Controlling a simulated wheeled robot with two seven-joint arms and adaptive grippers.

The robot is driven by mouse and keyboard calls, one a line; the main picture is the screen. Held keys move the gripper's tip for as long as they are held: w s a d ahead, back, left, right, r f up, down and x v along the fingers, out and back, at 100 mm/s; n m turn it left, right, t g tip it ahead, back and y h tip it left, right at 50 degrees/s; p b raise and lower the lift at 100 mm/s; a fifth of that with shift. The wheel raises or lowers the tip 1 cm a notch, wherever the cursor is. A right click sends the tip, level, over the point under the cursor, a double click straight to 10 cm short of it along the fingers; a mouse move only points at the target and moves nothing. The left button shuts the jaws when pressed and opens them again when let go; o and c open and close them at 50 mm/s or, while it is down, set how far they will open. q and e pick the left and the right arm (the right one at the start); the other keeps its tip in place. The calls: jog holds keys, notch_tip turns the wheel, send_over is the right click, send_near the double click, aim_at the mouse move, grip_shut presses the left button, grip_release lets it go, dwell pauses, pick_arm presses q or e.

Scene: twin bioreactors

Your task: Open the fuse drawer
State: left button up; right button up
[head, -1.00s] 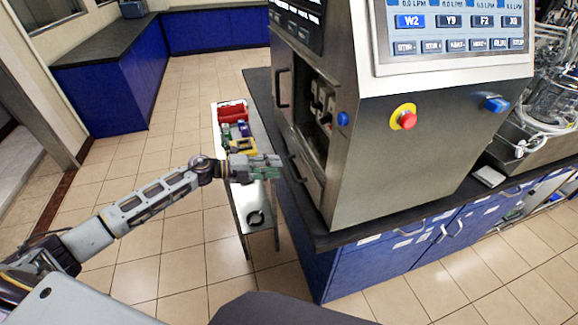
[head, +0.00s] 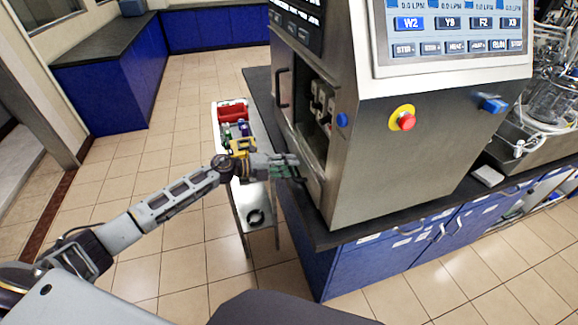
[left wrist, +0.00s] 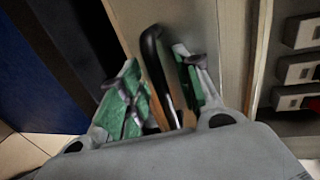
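The fuse drawer (head: 312,188) is the low metal front on the left side of the steel cabinet, under the open bay. It looks closed. Its black bar handle (left wrist: 153,50) shows in the left wrist view; in the head view the gripper mostly hides it. My left gripper (head: 297,167) is at the drawer front, and its green-padded fingers (left wrist: 160,85) stand apart, one on each side of the handle. Gaps show between handle and pads, so it seems not clamped. My right gripper is in neither view.
The cabinet carries a touch screen (head: 455,30), a red emergency button (head: 406,121) and a blue knob (head: 342,120). Another black handle (head: 283,88) is on the bay's left side. A narrow cart with a red bin (head: 232,111) stands left of the dark counter (head: 375,232). Tiled floor is free at left.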

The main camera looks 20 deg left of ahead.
pick_arm(q)
jog(key=shift+c, duration=0.9)
grip_shut()
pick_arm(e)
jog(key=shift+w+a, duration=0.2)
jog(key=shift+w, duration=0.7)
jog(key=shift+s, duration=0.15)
